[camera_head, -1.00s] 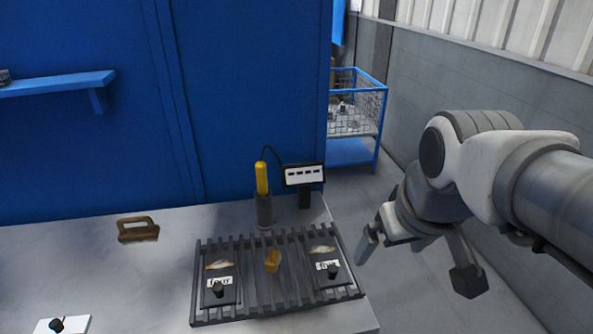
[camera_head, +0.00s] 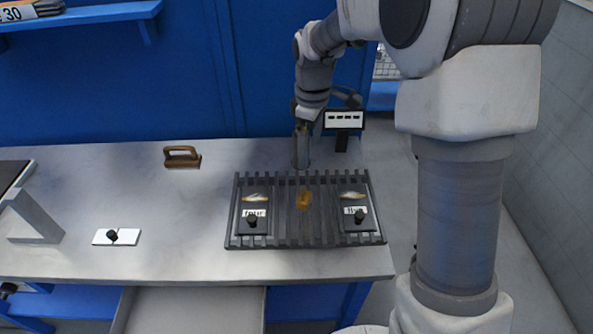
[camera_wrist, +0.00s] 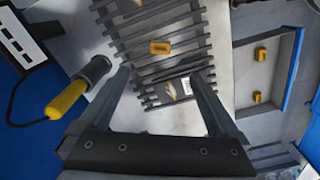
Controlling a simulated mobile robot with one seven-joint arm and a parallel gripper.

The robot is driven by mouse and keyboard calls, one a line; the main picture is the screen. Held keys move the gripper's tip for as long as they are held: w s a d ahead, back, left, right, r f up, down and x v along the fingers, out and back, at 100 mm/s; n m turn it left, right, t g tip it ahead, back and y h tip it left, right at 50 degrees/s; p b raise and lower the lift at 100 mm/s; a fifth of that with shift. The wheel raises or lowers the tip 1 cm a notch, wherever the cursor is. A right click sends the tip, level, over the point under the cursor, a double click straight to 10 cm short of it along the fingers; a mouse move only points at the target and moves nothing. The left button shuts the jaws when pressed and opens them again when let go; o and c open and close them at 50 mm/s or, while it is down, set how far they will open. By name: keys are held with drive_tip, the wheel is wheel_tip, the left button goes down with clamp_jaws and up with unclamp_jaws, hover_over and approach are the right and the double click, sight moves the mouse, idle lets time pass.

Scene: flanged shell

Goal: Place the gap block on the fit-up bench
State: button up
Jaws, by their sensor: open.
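A small yellow-orange block (camera_head: 303,200), which may be the gap block, sits on the dark slatted rack (camera_head: 289,240) between two dark plates labelled "four" and apparently "five". It also shows in the wrist view (camera_wrist: 160,47), beyond my fingertips. The rack stands on a grey bench (camera_head: 130,262), possibly the fit-up bench. My gripper (camera_wrist: 160,72) is open, with nothing between its fingers. In the head view it is behind the rack, by the grey cylindrical holder (camera_head: 301,152), and its fingers are hard to make out.
A yellow-handled corded tool (camera_wrist: 68,100) is at the holder, beside a small display (camera_head: 344,120). A brown handled block (camera_head: 182,160) and a white plate with a black knob (camera_head: 117,237) lie leftward. Two more yellow blocks (camera_wrist: 262,54) (camera_wrist: 257,97) lie right in the wrist view.

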sight(305, 193)
drive_tip(key=f, duration=1.2)
drive_tip(key=a+f, duration=0.1)
drive_tip(key=f, duration=0.5)
drive_tip(key=shift+w+f, duration=0.1)
drive_tip(key=shift+w, duration=0.15)
clamp_jaws()
